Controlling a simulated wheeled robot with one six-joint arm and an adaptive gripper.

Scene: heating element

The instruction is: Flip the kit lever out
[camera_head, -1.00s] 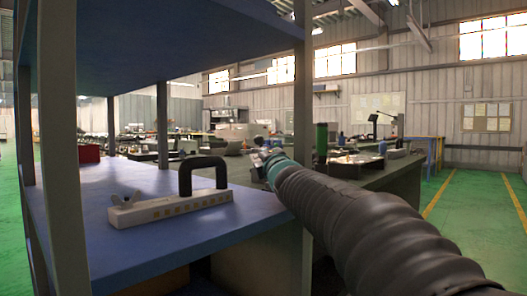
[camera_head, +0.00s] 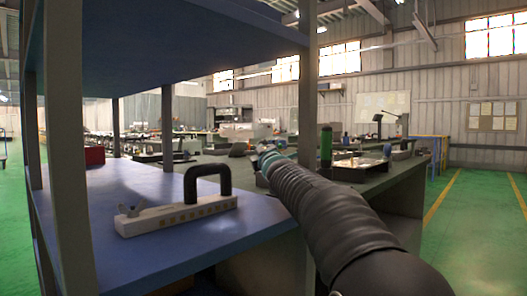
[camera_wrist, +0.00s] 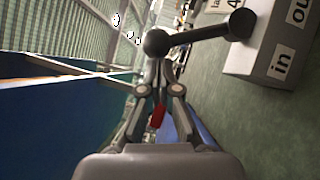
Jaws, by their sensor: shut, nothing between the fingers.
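The kit lever (camera_wrist: 200,34) is a dark bar with a round ball at each end, at the top of the wrist view. It reaches from a pale kit box (camera_wrist: 262,62), labelled "in" and "out", to a ball in front of my fingertips. My gripper (camera_wrist: 156,72) is shut and empty, with its tips just below that near ball. I cannot tell whether they touch it. In the head view my gripper (camera_head: 263,156) is small and mostly hidden at the far end of my arm. The lever cannot be made out there.
A blue shelf (camera_head: 150,260) with grey posts stands at the left, holding a white block (camera_head: 175,216) with a black handle (camera_head: 208,170). A dark workbench (camera_head: 385,180) with a green cylinder (camera_head: 326,147) lies beyond. Green floor (camera_head: 480,240) is clear at the right.

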